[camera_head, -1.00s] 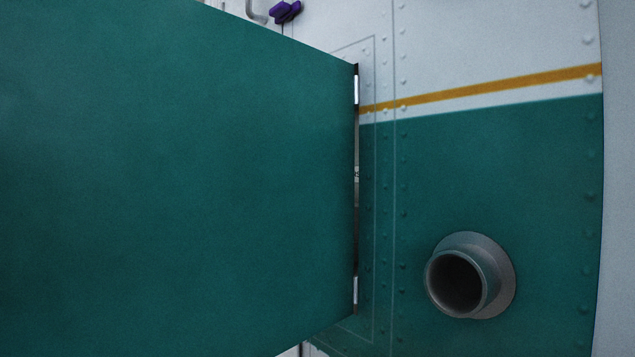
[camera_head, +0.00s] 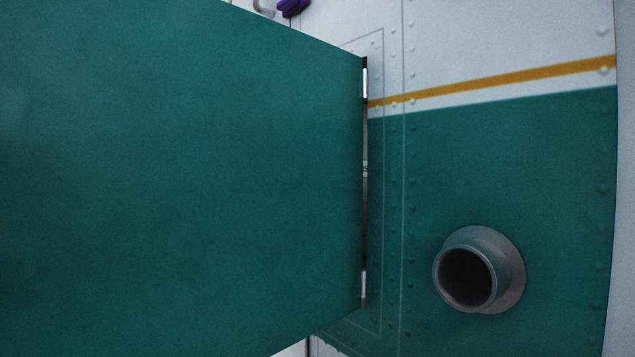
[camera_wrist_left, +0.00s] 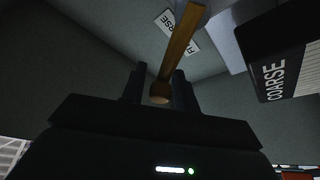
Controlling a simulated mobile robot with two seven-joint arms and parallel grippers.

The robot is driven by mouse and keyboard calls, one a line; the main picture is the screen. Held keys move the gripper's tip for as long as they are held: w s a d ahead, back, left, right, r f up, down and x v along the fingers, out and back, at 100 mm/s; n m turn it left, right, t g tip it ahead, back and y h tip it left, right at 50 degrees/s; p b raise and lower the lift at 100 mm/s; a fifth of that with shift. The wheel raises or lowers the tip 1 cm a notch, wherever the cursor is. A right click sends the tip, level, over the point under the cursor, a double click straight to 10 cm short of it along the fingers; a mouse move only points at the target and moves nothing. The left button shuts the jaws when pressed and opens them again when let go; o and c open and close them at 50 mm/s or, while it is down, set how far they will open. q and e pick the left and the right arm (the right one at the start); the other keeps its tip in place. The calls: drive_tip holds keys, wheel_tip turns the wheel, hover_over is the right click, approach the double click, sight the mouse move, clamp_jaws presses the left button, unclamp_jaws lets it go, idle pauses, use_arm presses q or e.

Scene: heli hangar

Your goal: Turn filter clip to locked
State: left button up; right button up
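In the left wrist view, an amber bar (camera_wrist_left: 183,42) with a rounded near end runs between the two dark fingers of my left gripper (camera_wrist_left: 160,80). It may be the filter clip; no locked marking is readable. The fingers stand apart, with a gap showing on the left of the bar. Whether the right finger touches it I cannot tell. A dark box (camera_wrist_left: 280,72) marked COARSE is at the right. A white label (camera_wrist_left: 168,20) with partly covered lettering lies behind the bar. In the head view neither gripper shows; the clip is not visible there.
A large open green panel (camera_head: 180,180) fills the left of the head view, hinged (camera_head: 364,85) at its right edge and hiding what is behind. A grey pipe (camera_head: 478,270) sticks out of the riveted wall (camera_head: 540,170). A purple object (camera_head: 293,7) shows at the top.

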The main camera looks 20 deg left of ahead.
use_arm(q)
drive_tip(key=shift+o, duration=1)
drive_tip(key=shift+s+a+f+b, duration=0.15)
drive_tip(key=shift+s+f+b, duration=0.15)
drive_tip(key=shift+s, duration=0.15)
drive_tip(key=b+v, duration=0.4)
drive_tip(key=v, duration=0.8)
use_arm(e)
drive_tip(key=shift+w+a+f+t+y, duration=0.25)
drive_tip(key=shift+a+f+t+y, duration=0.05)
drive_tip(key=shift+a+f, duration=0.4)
use_arm(q)
drive_tip(key=shift+s, duration=0.1)
